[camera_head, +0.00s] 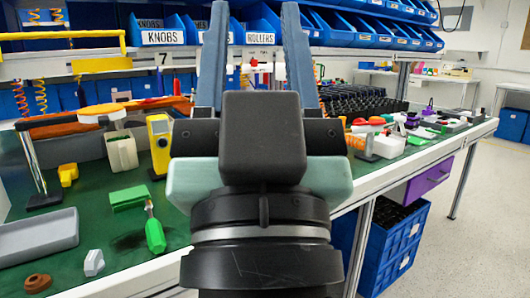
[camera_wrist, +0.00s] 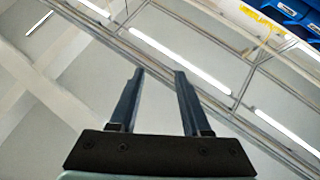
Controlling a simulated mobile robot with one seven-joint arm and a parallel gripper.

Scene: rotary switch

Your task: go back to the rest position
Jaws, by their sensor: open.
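My gripper (camera_head: 254,15) stands upright in the centre of the head view, its two blue-grey fingers pointing up and apart. It is open, with nothing held between the fingers. In the wrist view my gripper (camera_wrist: 159,74) points toward the ceiling (camera_wrist: 215,45), and the gap between its fingers is empty. Behind the fingers in the head view, a small red knob-like part (camera_head: 254,62) shows under a small white label; it is too small to tell whether it is the rotary switch. My gripper and wrist hide the middle of the workbench.
The green-topped workbench (camera_head: 95,195) holds a grey tray (camera_head: 40,238), a yellow meter (camera_head: 159,145), a green-handled tool (camera_head: 154,232) and other items. Blue bins (camera_head: 163,35) line the shelf behind. A blue crate (camera_head: 398,245) stands under the bench. The floor at right (camera_head: 475,240) is clear.

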